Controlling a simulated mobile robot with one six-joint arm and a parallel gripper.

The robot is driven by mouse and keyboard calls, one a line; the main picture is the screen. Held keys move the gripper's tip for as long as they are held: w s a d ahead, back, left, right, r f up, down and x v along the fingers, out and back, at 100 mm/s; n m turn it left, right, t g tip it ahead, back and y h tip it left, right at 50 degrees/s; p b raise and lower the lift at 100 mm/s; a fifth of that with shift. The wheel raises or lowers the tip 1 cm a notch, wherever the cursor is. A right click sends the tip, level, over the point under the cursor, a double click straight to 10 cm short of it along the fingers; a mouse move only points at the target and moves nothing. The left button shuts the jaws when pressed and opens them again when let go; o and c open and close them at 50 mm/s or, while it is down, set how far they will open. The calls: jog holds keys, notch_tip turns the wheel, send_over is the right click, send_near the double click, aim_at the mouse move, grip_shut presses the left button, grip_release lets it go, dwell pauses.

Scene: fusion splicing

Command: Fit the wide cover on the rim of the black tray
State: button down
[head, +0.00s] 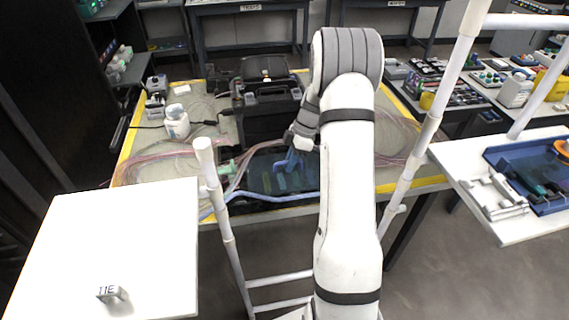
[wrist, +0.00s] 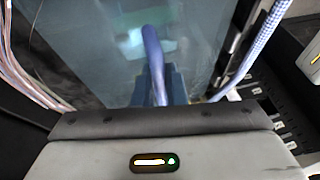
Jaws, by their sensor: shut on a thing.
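The wide cover (head: 262,181) is a see-through, bluish pane over the black tray (head: 262,205) on the bench. My gripper (head: 289,163) has blue fingers and is shut on the cover, reaching down to it from above. In the wrist view the cover (wrist: 95,55) fills the upper middle, and the blue gripper (wrist: 172,88) meets it near the bottom. A curved blue piece stands in front of the fingers there. The grip point is partly hidden. I cannot tell whether the cover's edges touch the tray rim all round.
A blue-white braided cable (head: 270,194) runs along the tray's front, and thin fibres (head: 160,165) lie to the left. A black case (head: 268,105) stands behind the tray. A white bottle (head: 177,122) is at the left. A white side table (head: 130,240) holds a small tag (head: 112,293).

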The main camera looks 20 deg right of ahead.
jog(key=c, duration=1.5)
grip_release()
jog(key=shift+f, duration=0.1)
